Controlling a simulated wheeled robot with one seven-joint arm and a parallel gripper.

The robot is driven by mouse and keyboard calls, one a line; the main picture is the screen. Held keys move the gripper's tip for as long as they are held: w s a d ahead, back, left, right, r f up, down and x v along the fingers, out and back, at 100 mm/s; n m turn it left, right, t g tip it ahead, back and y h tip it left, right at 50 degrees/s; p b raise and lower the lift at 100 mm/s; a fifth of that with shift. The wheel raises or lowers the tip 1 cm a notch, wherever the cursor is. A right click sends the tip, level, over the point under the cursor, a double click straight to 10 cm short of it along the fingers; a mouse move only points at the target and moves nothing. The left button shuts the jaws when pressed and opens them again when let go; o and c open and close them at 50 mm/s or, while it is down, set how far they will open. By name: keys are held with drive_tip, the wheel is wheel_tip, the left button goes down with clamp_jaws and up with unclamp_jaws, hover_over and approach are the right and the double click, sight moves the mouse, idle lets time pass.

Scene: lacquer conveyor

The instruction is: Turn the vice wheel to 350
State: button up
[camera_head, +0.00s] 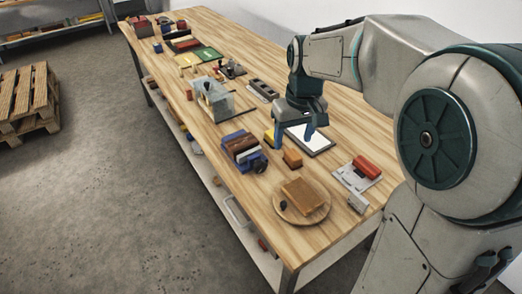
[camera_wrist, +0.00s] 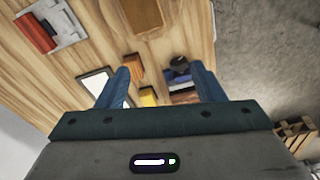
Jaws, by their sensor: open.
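My gripper (camera_head: 290,138) is open and points down over the near-middle of the table, with nothing seen between its fingers. In the wrist view its two blue fingers (camera_wrist: 160,72) stand apart. No vice wheel can be made out for certain. A round dark blue piece (camera_head: 259,166) sits at the near end of a group of brown, red and blue slabs (camera_head: 241,147), left of my gripper. It may be the wheel, but no scale or number is readable. The round piece shows dark in the wrist view (camera_wrist: 180,62), beside the right finger.
Close to my gripper are a yellow block (camera_head: 269,136), an orange block (camera_head: 292,158) and a dark-framed white panel (camera_head: 312,140). A round board (camera_head: 318,215) with a brown block and a grey plate (camera_head: 349,180) with a red piece lie nearer. A clear box (camera_head: 222,104) stands farther back.

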sight(260, 162)
drive_tip(key=w+a+f+n+g, duration=0.1)
drive_tip(key=w+a+f+n, duration=0.2)
drive_tip(key=w+a+f, duration=0.35)
drive_tip(key=shift+h, duration=0.3)
drive_tip(key=f, duration=0.4)
drive_tip(key=w+a+f, duration=0.1)
drive_tip(key=f, duration=0.3)
drive_tip(key=w+f, duration=0.1)
drive_tip(key=f, duration=0.3)
drive_tip(key=shift+a+f, duration=0.25)
drive_tip(key=shift+a, duration=0.05)
drive_tip(key=c, duration=1)
